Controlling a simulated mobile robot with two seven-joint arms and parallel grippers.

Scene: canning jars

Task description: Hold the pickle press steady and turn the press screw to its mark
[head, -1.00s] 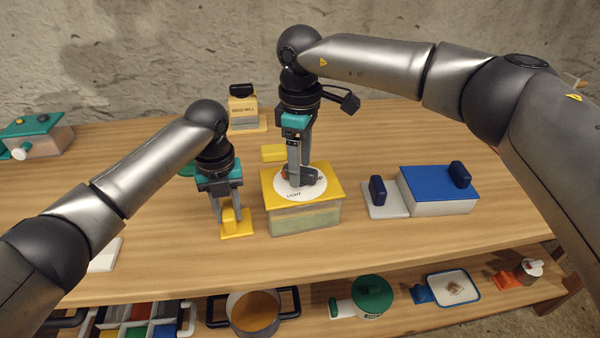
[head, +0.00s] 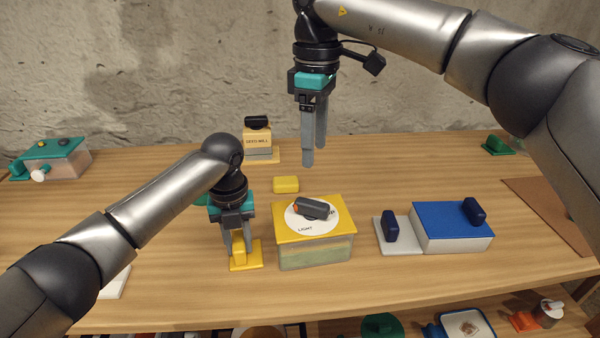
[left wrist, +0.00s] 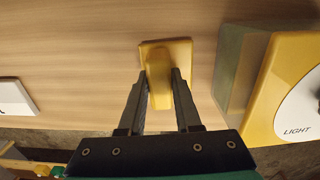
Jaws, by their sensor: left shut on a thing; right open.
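The pickle press (head: 316,254) is a box with a yellow lid and a pale greenish see-through body. On its lid is a white dial (head: 318,226) reading LIGHT at the lower left; a second word at the right is partly hidden. The dark press screw knob (head: 312,208) lies across the dial, its orange-red end towards the left. My left gripper (head: 238,247) is shut on the yellow handle (head: 240,252), on a yellow plate just left of the press; the left wrist view shows it too (left wrist: 158,75). My right gripper (head: 314,152) is open and empty, above and behind the press.
A blue-lidded box (head: 453,228) stands right of the press, with a grey plate at its side. A yellow block (head: 286,184) and a labelled mill (head: 258,142) are behind. A teal-topped box (head: 58,158) is at the far left. A lower shelf holds pans and containers.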

